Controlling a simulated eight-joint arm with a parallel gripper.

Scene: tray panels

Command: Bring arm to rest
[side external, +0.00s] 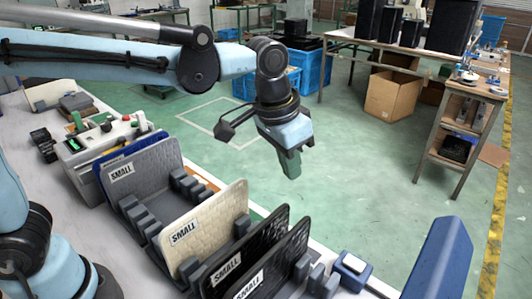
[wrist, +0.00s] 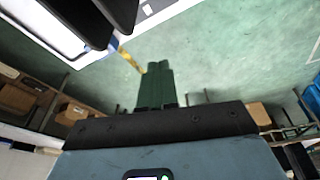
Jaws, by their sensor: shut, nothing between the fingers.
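My gripper (side external: 290,165) has green fingers and hangs from the blue arm, pointing down, past the table's far edge and over the green floor in the side view. Its fingers are together with nothing between them. In the wrist view the green fingers (wrist: 155,85) also sit side by side. The gripper is apart from the panels and touches nothing that I can see.
Panels marked SMALL stand in grey slotted racks on the table: a grey one (side external: 145,175), a cream one (side external: 205,225) and black ones (side external: 245,258). A blue upright block (side external: 440,262) stands at the right. A workbench (side external: 455,115) and cardboard box (side external: 393,97) are beyond.

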